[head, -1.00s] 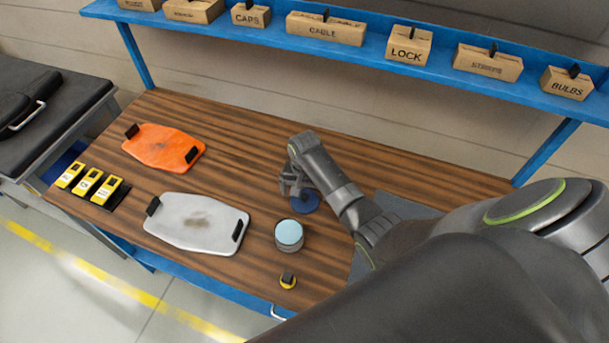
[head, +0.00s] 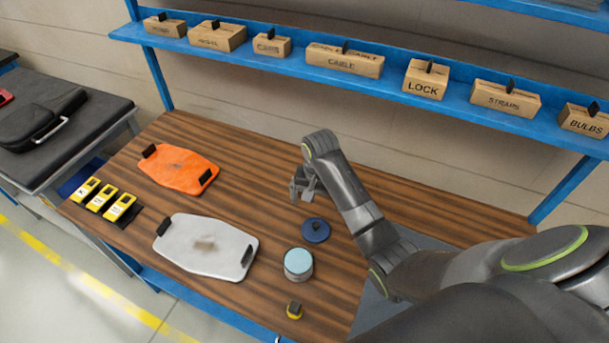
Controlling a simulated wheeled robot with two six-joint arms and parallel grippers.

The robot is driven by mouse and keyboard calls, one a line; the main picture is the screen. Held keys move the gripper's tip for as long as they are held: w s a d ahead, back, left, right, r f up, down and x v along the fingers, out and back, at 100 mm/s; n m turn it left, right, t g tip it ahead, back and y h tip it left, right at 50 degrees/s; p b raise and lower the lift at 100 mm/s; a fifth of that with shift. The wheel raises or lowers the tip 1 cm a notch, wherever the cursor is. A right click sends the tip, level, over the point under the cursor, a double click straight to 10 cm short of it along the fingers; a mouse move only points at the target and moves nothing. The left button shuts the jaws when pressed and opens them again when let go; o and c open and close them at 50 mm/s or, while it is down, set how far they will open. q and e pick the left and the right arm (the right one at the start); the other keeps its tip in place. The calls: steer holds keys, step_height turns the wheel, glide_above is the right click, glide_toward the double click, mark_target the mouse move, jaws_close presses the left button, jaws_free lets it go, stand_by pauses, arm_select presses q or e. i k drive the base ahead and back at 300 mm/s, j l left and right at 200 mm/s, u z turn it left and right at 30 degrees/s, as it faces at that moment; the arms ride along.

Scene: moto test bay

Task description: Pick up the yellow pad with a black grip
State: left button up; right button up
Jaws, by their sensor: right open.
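The small yellow pad with a black grip (head: 294,314) lies on the wooden bench near its front edge, grip up. My right gripper (head: 301,194) is open and empty above the bench, well behind the yellow pad. Its fingers point down, just behind a blue round pad (head: 316,231) with a dark grip. A grey tin with a light blue top (head: 298,263) stands between the blue pad and the yellow pad. My left gripper is not in view.
An orange panel (head: 180,168) and a grey panel (head: 206,246) with black handles lie at left. Yellow devices (head: 102,198) sit at the left edge. A blue shelf (head: 290,62) with labelled boxes runs behind. The wood right of the tin is clear.

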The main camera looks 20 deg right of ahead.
mark_target(294, 310)
steer(key=k+j, duration=0.5)
steer(key=k, duration=0.2)
steer(key=k+j, duration=0.5)
steer(key=k, duration=0.15)
